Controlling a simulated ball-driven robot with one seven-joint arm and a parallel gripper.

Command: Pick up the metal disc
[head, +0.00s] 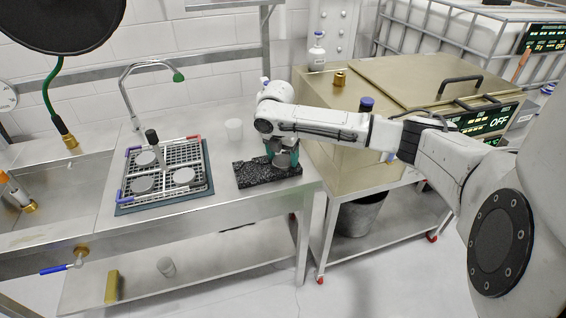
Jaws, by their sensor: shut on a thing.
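My gripper (283,164) is at the right end of the steel bench, low over a dark speckled mat (252,177). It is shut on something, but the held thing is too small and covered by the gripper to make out. Grey metal discs lie in a wire rack on the left: one at the back (147,158), one at the front left (142,185) and one at the right (184,175). I cannot tell whether the gripped thing is a metal disc.
The rack (208,178) sits on a blue-grey tray, with a dark upright handle (153,138) rising from it. A tap (132,95) arches over the bench.

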